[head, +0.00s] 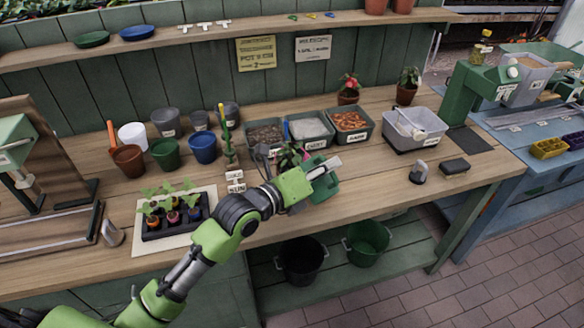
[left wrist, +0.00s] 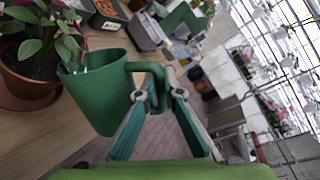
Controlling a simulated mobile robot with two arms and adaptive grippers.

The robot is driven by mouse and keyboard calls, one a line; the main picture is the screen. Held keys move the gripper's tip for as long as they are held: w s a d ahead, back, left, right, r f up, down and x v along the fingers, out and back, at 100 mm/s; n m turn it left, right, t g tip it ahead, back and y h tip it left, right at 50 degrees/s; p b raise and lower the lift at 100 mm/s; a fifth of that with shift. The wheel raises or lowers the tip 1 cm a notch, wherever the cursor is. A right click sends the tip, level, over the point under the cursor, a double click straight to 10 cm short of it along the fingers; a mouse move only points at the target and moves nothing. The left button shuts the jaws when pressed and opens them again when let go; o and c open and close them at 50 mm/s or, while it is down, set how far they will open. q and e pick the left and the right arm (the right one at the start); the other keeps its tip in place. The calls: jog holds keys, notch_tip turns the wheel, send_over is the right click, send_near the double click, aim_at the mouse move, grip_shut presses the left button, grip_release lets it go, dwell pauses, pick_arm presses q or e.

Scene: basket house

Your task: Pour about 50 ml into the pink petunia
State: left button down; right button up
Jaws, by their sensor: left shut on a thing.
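My left gripper (head: 312,182) is shut on the handle of a green jug (head: 325,188), above the front part of the bench. The left wrist view shows both fingers (left wrist: 160,92) on the handle of the jug (left wrist: 98,92), with a little pale, clear stuff at its rim. Right beside the jug is a leafy plant with pinkish stems (left wrist: 40,35) in a brown pot (left wrist: 28,82). In the head view this plant (head: 289,155) is partly hidden behind my arm. A pot with a pink-red flower (head: 349,84) stands at the back. My right gripper is not in view.
Soil trays (head: 350,122) and a grey tub (head: 412,130) stand behind the jug. A seedling tray (head: 175,215) and empty pots (head: 165,152) are at the left. A dark block (head: 454,166) lies at the right. Buckets (head: 368,242) sit on the low shelf.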

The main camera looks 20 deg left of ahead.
aim_at(333, 184)
pick_arm(q)
jog(key=shift+w+a+r, duration=0.1)
jog(key=shift+r, duration=0.1)
dwell(0.5)
jog(key=f+b, duration=0.1)
jog(key=s+d+f+m, duration=0.1)
jog(key=f+m+b, duration=0.1)
jog(key=shift+s+d+f+b, duration=0.2)
jog(key=shift+d+f+b, duration=0.1)
jog(key=shift+d+f, duration=0.1)
jog(key=shift+s+d+f+m+t, duration=0.1)
jog(key=shift+d+m+t, duration=0.1)
jog(key=shift+m+t, duration=0.1)
jog(key=shift+y, duration=0.3)
jog(key=shift+s+d+f+m+t+b, duration=0.15)
jog(key=shift+s+d+f+m+b, duration=0.3)
jog(key=shift+d+f+m+b, duration=0.2)
jog(key=shift+s+d+f+m+t+b, duration=0.15)
jog(key=shift+s+d+f+m+b, duration=0.3)
jog(key=shift+d+f+m, duration=0.25)
jog(key=shift+a, duration=0.1)
